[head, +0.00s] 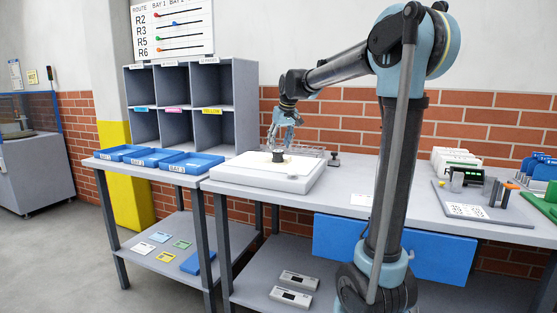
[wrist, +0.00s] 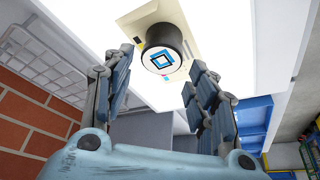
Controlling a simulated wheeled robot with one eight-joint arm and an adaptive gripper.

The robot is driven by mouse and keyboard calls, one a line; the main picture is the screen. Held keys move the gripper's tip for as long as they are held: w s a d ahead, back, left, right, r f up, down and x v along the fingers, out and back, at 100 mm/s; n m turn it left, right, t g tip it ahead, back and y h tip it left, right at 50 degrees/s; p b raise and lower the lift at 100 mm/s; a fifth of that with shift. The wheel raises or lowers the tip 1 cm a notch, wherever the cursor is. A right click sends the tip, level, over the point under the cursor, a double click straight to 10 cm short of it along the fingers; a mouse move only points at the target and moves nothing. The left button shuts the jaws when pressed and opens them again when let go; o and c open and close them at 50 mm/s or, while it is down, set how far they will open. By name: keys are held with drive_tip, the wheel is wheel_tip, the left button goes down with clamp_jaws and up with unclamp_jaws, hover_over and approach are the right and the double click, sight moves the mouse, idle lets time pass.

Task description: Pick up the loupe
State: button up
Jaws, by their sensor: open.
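The loupe (wrist: 161,58), a short black cylinder with a white face and a blue square mark, stands upright on a cream sheet (wrist: 118,18). In the head view the loupe (head: 278,156) is a small dark shape on the white light box (head: 262,178). My gripper (head: 275,139) is above it. In the wrist view my gripper (wrist: 160,78) is open, with one finger to each side of the loupe's picture. The loupe lies beyond the fingertips, and nothing is between the fingers. I cannot tell the exact gap.
Blue trays (head: 192,163) and a grey pigeonhole shelf (head: 243,100) are to the left. A grey board (head: 480,208) with small items and white boxes (head: 453,160) are to the right. The middle of the table is mostly clear.

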sight(278, 151)
drive_tip(key=shift+s+x, duration=0.15)
drive_tip(key=shift+x, duration=1.15)
drive_tip(key=shift+s+x, duration=0.1)
drive_tip(key=shift+x, duration=1.25)
drive_tip(key=shift+d+f, duration=0.1)
drive_tip(key=c, duration=1)
drive_tip(key=shift+o, duration=0.2)
